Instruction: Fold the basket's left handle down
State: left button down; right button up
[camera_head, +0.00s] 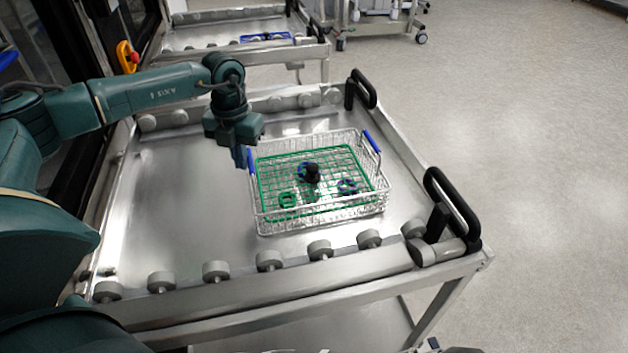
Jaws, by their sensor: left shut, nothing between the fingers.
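The wire basket (320,222) stands on a steel cart top (185,205). It has a green-edged grid and a few small dark and green items inside. Its left handle, blue (252,160), shows at the left rim, partly hidden by my left gripper. The right handle (372,141), also blue, stands up at the right rim. My left gripper (241,162) is shut and empty, pointing down at the left rim, right beside the left handle. I cannot tell whether it touches the handle. My right gripper is not in view.
Grey rollers (269,261) line the cart's front and back edges. Black cart handles (452,208) stand at the right corners. Another cart (205,38) with a blue-handled basket stands behind. The cart top left of the basket is clear.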

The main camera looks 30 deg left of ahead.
pick_arm(q)
jog(key=shift+w+d, duration=1.05)
jog(key=shift+d, duration=0.2)
jog(key=shift+w+d, duration=1.05)
jog(key=shift+d, duration=0.2)
notch_tip(320, 180, up, 7)
jog(key=p, duration=0.5)
jog(key=shift+p, duration=0.35)
